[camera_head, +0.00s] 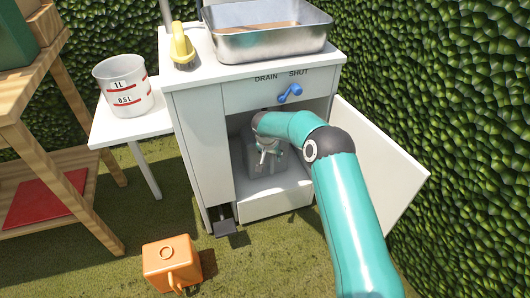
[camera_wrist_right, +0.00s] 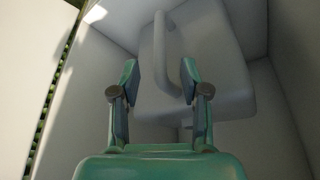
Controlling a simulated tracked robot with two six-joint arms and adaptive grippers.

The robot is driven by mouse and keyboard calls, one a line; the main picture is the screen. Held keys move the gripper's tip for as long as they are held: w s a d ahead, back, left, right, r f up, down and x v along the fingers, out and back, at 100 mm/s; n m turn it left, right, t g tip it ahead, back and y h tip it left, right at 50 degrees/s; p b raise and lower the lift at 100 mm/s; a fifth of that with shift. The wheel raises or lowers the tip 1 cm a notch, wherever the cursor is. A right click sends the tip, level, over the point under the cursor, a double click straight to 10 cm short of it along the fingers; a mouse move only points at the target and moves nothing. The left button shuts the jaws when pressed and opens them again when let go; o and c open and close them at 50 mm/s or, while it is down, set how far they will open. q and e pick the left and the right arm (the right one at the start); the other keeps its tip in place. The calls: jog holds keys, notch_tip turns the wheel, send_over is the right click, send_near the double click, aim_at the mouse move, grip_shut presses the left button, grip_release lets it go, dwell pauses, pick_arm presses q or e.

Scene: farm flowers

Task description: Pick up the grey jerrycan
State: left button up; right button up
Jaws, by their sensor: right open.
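The grey jerrycan (camera_head: 270,166) stands inside the open white cabinet (camera_head: 203,135), partly hidden behind my right arm. My right gripper (camera_head: 264,156) reaches into the cabinet in front of it. In the right wrist view the jerrycan (camera_wrist_right: 205,45) fills the upper middle, with its handle (camera_wrist_right: 159,50) toward me. My right gripper (camera_wrist_right: 160,85) is open there, its two fingers on either side of the handle's lower part. I cannot tell whether they touch it. My left gripper is not in view.
The cabinet door (camera_head: 378,160) stands open to the right, close to my arm. A metal basin (camera_head: 270,44) and a yellow object (camera_head: 182,46) sit on top. A blue lever (camera_head: 290,93) sticks out above the opening. An orange can (camera_head: 172,262) stands on the grass, and a measuring bucket (camera_head: 122,87) on a side table.

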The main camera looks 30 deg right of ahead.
aim_at(272, 157)
jog(key=b+x, duration=0.1)
jog(key=x, duration=0.2)
jog(key=shift+f, duration=0.3)
grip_shut()
jog(key=shift+w+r, duration=0.15)
jog(key=shift+r, duration=0.1)
